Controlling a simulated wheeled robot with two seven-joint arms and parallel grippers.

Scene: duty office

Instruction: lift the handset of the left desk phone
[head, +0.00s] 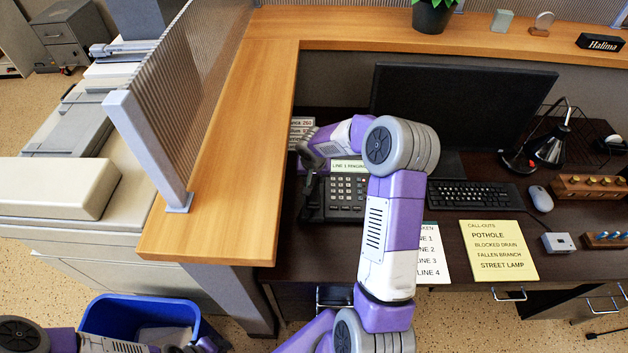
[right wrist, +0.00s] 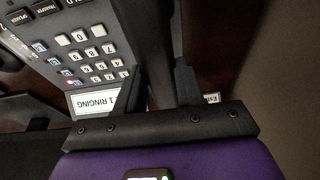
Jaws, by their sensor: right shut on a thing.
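The desk phone (head: 345,205) is dark grey and sits on the dark desk, left of the monitor. Its display reads "LINE 1 RINGING". Its keypad (right wrist: 85,50) fills the left of the right wrist view. The dark handset (head: 309,193) lies along the phone's left side; it also shows as a dark bar in the right wrist view (right wrist: 155,40). My right gripper (head: 304,160) is shut on the handset, with one finger on each side. I cannot tell whether the handset is clear of its cradle. My left gripper (head: 190,347) is low at the left, partly cut off, away from the phone.
A monitor (head: 450,98), keyboard (head: 473,194), mouse (head: 540,198) and desk lamp (head: 548,148) stand right of the phone. A yellow call-outs sheet (head: 499,251) lies in front. A wooden ledge (head: 225,165) borders the desk's left. A blue bin (head: 105,318) stands below left.

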